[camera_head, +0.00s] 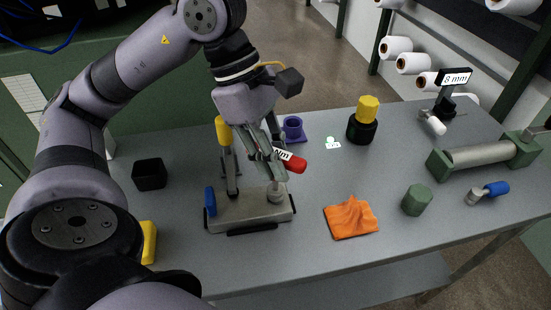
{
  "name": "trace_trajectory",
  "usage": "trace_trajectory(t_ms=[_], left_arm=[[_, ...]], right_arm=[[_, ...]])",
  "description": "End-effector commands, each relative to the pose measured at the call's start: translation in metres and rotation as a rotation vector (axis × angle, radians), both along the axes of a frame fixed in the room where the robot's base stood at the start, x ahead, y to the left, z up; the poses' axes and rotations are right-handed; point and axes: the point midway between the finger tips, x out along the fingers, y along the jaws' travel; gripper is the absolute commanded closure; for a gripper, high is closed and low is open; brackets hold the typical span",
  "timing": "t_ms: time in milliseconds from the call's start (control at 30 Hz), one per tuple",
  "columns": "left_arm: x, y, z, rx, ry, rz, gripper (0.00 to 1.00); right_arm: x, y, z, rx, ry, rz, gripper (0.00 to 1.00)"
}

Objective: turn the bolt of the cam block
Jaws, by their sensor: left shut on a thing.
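The grey cam block (240,214) lies on the table at the middle, with a blue part (210,201) at its left end and a yellow-topped upright (223,131) behind. A round metal boss (276,195), seemingly the bolt's place, stands at its right end. My left gripper (268,160) comes down from above over that end. It is shut on a tool with a red handle (295,166) and a white label ending in "Nm". The handle sticks out to the right. The fingers hide the tool's other end, so I cannot tell whether it sits on the bolt. My right gripper is not in view.
An orange cloth (351,217) and a green block (417,200) lie to the right. A black cup (150,174) stands left. A purple holder (293,129) and a yellow-topped black pot (362,130) stand behind. A roller on green supports (485,154) stands far right.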

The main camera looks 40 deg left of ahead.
Motion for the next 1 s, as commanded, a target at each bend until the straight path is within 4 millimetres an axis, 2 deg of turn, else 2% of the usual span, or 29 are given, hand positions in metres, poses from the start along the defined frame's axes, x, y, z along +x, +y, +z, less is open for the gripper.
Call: trace_trajectory(t_ms=[333, 1000], left_arm=[[0.0, 0.0, 0.004, -0.001, -0.001, 0.0, 1.0], [0.0, 0.0, 0.038, -0.002, -0.002, 0.0, 1.0]], right_arm=[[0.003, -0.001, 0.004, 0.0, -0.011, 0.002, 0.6], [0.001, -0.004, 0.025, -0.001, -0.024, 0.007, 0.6]])
